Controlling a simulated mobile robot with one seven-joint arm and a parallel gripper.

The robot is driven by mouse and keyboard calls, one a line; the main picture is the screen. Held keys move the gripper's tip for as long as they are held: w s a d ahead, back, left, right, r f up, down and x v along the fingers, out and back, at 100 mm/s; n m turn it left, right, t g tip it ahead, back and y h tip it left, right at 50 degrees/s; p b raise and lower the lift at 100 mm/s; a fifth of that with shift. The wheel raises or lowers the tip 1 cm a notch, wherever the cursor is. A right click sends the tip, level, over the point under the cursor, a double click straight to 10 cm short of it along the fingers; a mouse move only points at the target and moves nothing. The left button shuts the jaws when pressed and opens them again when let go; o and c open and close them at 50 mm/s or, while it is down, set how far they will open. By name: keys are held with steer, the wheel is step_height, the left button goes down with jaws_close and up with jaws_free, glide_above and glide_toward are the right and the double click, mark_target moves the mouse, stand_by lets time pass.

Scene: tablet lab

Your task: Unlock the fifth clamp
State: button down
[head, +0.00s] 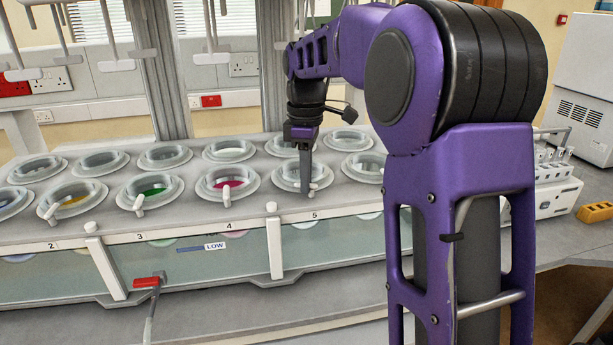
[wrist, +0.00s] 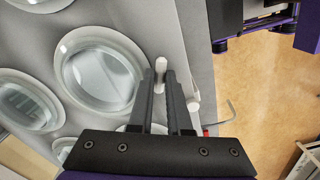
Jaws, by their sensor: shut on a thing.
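The fifth clamp (head: 314,187) is a small white lever at the front rim of the vessel opening above label 5 (head: 314,215). My gripper (head: 306,190) points down at it. In the wrist view, the white clamp (wrist: 161,68) stands between the tips of my gripper (wrist: 162,84), which is shut on it. The clear round vessel opening (wrist: 101,71) lies just left of the fingers. The fingers hide the lower part of the clamp.
Other vessels have white clamps: the second (head: 50,212), third (head: 139,203) and fourth (head: 203,198). Mixer rods (head: 60,25) hang above at the back left. A red-handled tap (head: 150,281) sticks out in front. A white rack (head: 555,180) stands at the right.

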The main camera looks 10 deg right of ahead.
steer(key=shift+s+n, duration=0.2)
steer(key=shift+n, duration=2.1)
steer(key=c, duration=0.9)
jaws_free()
steer(key=shift+o, duration=0.2)
